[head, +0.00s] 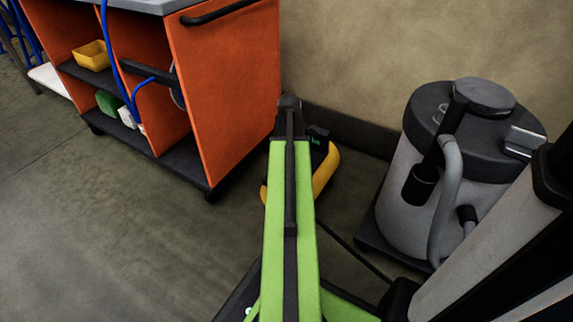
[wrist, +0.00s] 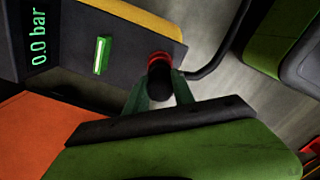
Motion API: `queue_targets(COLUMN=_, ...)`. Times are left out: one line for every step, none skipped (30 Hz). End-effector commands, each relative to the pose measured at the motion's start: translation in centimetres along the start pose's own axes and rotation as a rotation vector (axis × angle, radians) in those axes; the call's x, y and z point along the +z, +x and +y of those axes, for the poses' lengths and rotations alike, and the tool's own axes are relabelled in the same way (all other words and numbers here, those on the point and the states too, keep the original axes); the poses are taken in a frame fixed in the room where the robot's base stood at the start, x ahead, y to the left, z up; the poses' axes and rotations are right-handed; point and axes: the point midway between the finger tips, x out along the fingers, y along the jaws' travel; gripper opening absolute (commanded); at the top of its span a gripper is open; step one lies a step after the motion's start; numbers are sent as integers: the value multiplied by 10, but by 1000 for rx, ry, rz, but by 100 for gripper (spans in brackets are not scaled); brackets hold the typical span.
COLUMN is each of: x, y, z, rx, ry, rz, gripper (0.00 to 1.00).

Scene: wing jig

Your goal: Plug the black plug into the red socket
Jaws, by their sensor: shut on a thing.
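In the wrist view, my gripper (wrist: 160,92) has its two greenish fingers closed around the black plug (wrist: 161,82). The plug's dark round end faces the camera. The red socket (wrist: 158,55) shows as a red ring right behind the plug, on the side of a dark panel. The plug overlaps the ring in the picture; I cannot tell whether it is inside the socket or just in front of it. In the head view, my green arm hides the gripper, plug and socket. The yellow and black machine (head: 326,172) shows partly behind the arm.
The dark panel has a display (wrist: 39,40) reading 0.0 bar and a lit green switch (wrist: 102,55). A black cable (wrist: 217,55) curves beside it. An orange cart (head: 225,90) stands left of my arm, a grey tank (head: 405,185) right. Floor at left is clear.

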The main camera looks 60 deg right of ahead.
Motion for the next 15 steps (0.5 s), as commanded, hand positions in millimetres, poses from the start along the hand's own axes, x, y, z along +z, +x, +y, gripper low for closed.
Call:
queue_targets(x=0, y=2, z=0, rx=0, ry=0, rz=0, gripper=0)
queue_targets(x=0, y=3, z=0, rx=0, ry=0, rz=0, gripper=0)
queue_targets(x=0, y=4, z=0, rx=0, ry=0, rz=0, gripper=0)
queue_targets(x=0, y=4, z=0, rx=0, ry=0, rz=0, gripper=0)
queue_targets(x=0, y=5, z=0, rx=0, ry=0, rz=0, gripper=0)
queue_targets(x=0, y=6, z=0, rx=0, ry=0, rz=0, gripper=0)
queue_targets(x=0, y=6, z=0, rx=0, ry=0, rz=0, gripper=0)
queue_targets(x=0, y=7, z=0, rx=0, ry=0, rz=0, gripper=0)
queue_targets(x=0, y=8, z=0, rx=0, ry=0, rz=0, gripper=0)
queue_targets(x=0, y=8, z=0, rx=0, ry=0, rz=0, gripper=0)
queue_targets(x=0, y=9, z=0, rx=0, ry=0, rz=0, gripper=0)
queue_targets(x=0, y=10, z=0, rx=0, ry=0, rz=0, gripper=0)
queue_targets(x=0, y=10, z=0, rx=0, ry=0, rz=0, gripper=0)
queue_targets(x=0, y=11, z=0, rx=0, ry=0, rz=0, gripper=0)
queue_targets(x=0, y=12, z=0, rx=0, ry=0, rz=0, gripper=0)
